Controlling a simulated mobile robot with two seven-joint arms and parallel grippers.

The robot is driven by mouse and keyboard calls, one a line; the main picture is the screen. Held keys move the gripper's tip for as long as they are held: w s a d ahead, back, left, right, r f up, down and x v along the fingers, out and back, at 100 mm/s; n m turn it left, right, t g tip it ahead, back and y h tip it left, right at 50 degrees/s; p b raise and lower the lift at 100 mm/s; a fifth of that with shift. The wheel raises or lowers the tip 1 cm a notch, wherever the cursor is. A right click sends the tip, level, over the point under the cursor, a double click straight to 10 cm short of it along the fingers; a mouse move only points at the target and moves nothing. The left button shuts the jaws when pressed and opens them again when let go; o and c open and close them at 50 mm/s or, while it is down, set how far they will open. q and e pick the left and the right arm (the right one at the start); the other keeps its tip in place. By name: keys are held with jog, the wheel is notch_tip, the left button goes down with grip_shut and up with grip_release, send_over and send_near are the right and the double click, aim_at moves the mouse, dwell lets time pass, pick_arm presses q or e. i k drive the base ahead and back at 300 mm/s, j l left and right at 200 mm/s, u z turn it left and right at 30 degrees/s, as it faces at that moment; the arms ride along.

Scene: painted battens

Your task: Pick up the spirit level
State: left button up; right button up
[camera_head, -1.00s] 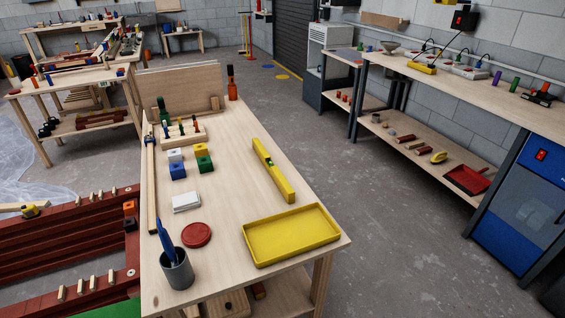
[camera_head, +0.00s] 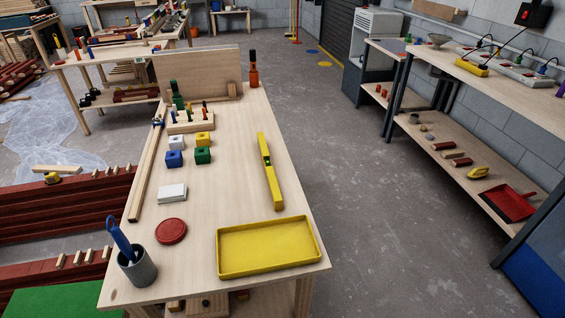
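The yellow spirit level (camera_head: 269,172) lies on the wooden table (camera_head: 223,196), right of the middle and running lengthwise. A small vial window shows near its middle. Its near end lies a little beyond the yellow tray (camera_head: 268,247). Nothing covers it. Neither of my grippers is in view.
The table also bears colored blocks (camera_head: 203,155), a white block (camera_head: 172,191), a red disc (camera_head: 172,231), a grey cup (camera_head: 137,269) and a long batten (camera_head: 146,175). Red battens (camera_head: 50,206) lie at left. Open floor (camera_head: 373,220) lies right of the table, before a long bench (camera_head: 500,92).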

aim_at(277, 199)
jog(key=i+l, duration=0.1)
jog(key=l, duration=0.25)
jog(key=i+l, duration=0.15)
jog(key=l, duration=0.2)
jog(key=i+l, duration=0.1)
jog(key=l, duration=0.2)
jog(key=i+l, duration=0.15)
jog(key=l, duration=0.2)
jog(key=i+l, duration=0.1)
jog(key=l, duration=0.25)
